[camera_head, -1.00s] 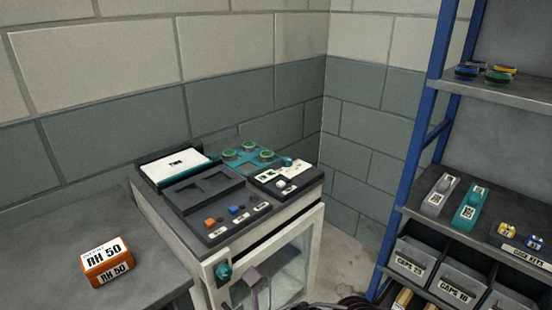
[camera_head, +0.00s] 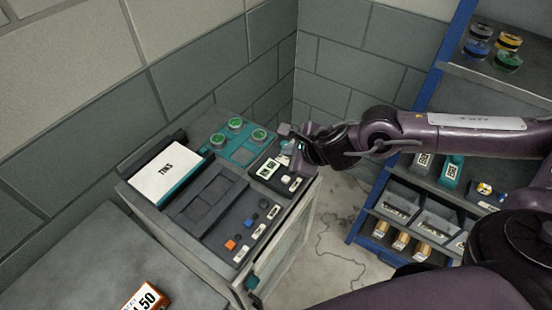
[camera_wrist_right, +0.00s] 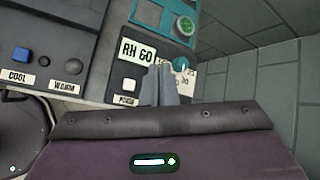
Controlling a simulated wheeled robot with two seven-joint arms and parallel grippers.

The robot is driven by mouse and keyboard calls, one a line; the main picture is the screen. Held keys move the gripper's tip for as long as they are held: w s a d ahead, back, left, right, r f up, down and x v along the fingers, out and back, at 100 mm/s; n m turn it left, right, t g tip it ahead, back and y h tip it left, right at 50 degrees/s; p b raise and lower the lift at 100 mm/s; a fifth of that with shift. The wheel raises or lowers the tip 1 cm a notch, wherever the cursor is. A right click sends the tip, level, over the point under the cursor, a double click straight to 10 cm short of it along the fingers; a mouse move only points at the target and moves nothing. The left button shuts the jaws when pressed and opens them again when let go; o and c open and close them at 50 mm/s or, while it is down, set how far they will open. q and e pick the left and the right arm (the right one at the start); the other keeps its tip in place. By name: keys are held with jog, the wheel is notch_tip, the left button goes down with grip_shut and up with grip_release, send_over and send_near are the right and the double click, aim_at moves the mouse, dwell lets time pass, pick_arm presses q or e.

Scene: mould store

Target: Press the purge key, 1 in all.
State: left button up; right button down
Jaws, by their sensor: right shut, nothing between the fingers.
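The purge key is a small white square key (camera_wrist_right: 129,85) in the right wrist view, with a label below it that appears to read PURGE. In the head view the white key (camera_head: 286,179) sits on the dark control box on top of the cabinet. My right gripper (camera_head: 298,167) is shut and empty, over the box. In the right wrist view its fingertips (camera_wrist_right: 161,70) appear just right of the key, between it and the teal dial (camera_wrist_right: 180,64). I cannot tell whether they touch the panel. My left gripper is not in view.
A display (camera_wrist_right: 137,50) reads RH 60. Orange (camera_head: 230,245), blue (camera_head: 248,222) and dark (camera_head: 263,204) keys line the neighbouring panel. Green-topped round items (camera_head: 235,124) stand on a teal rack behind. A blue-framed shelf (camera_head: 375,225) is at right; walls close the back.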

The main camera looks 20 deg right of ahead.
jog(key=shift+s+d+r, duration=0.1)
jog(key=shift+s+d, duration=0.05)
jog(key=shift+s, duration=0.1)
jog(key=b, duration=0.7)
send_over(286, 180)
jog(key=f, duration=0.8)
jog(key=shift+s+d, duration=0.25)
jog(key=shift+s, duration=0.1)
jog(key=shift+f+b, duration=0.3)
jog(key=shift+f, duration=0.15)
dwell(0.7)
jog(key=shift+f+b, duration=0.4)
jog(key=shift+b, duration=0.25)
